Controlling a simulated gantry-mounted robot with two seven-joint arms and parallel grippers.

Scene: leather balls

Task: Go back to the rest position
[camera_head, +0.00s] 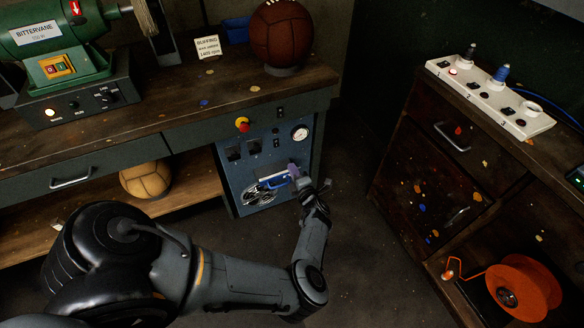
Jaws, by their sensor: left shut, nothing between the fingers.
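My left arm comes in from the lower left and bends up at its elbow. My left gripper (299,176) is shut and empty in front of the lower part of the blue-grey control panel (265,150). Its fingertips are close to a blue handle (272,183) on the panel; I cannot tell whether they touch it. My right gripper is not in view.
A workbench (190,100) with a green machine (55,40) and a brown leather ball (281,35) stands behind. A tan ball (146,179) sits on its lower shelf. At right, a cabinet (420,170) bears a white power strip (490,97). An orange reel (524,287) is below. Floor between is clear.

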